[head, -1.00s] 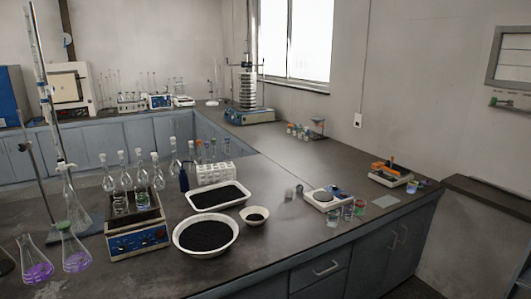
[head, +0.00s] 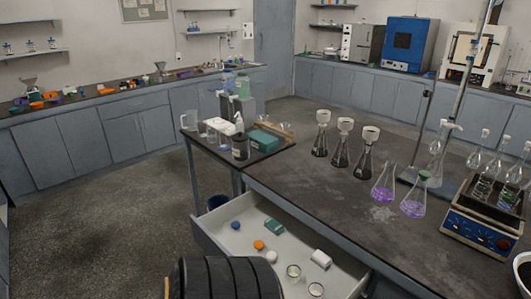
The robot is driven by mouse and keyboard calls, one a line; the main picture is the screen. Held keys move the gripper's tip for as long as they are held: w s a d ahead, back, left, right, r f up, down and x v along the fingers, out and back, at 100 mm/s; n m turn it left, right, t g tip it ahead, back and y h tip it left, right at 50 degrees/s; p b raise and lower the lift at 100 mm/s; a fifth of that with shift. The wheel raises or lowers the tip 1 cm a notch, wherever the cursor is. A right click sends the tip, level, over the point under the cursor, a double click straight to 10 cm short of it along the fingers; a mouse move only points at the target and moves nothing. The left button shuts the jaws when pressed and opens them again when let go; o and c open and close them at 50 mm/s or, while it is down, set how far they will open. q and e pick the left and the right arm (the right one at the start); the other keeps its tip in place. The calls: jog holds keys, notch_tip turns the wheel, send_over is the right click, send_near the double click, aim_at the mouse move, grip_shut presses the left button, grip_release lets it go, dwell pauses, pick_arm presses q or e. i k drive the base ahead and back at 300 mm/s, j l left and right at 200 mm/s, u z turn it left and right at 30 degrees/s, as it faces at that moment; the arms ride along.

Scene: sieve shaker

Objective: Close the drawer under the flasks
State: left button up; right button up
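The drawer (head: 298,243) under the flasks is pulled open, standing out from the bench at bottom centre of the head view. Inside lie a green box, blue, orange and white caps, a white block and two small glass dishes. Above it on the dark bench (head: 315,185) stand several flasks: dark ones with white tops (head: 343,146) and two with purple liquid (head: 384,188). The drawer's near end runs behind a black ribbed cylindrical shape at the bottom edge. Neither of my grippers can be made out.
The black ribbed shape (head: 225,279) is in front of the drawer; I cannot tell what it is. A side table (head: 185,140) with bottles and a green box adjoins the bench. Floor to the left is clear.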

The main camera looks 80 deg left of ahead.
aim_at(347, 277)
jog(key=u, duration=2.6)
